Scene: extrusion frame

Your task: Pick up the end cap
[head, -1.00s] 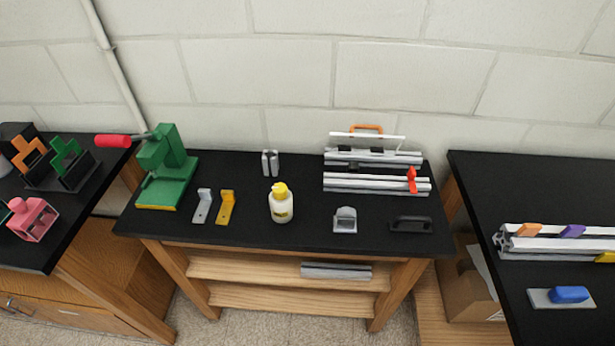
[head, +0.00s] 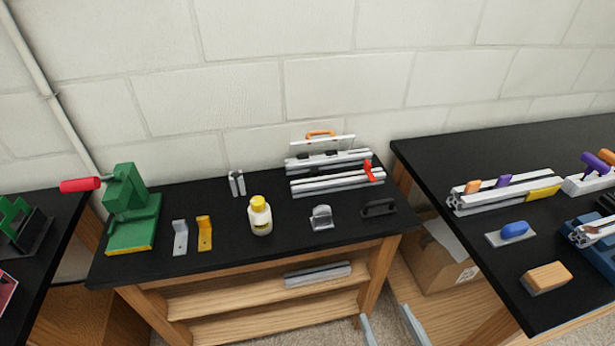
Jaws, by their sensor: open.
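No part is clearly recognisable as the end cap. A small light grey piece (head: 321,217) with a raised, rounded back sits near the front right of the middle bench; it may be the end cap. A dark low piece (head: 378,208) shaped like a handle lies to its right. A small grey upright piece (head: 237,183) stands farther back, left of the bottle. My gripper (head: 388,318) shows as two pale, spaced fingers at the bottom edge, open and empty, in front of the middle bench and apart from all these pieces.
The middle bench (head: 180,270) also holds a green press (head: 128,215), grey and yellow brackets (head: 204,233), a yellow-capped bottle (head: 260,216) and aluminium extrusions (head: 330,183). The right bench (head: 440,170) holds clamped extrusions and a brush (head: 547,277). A cardboard box (head: 445,258) stands between the benches.

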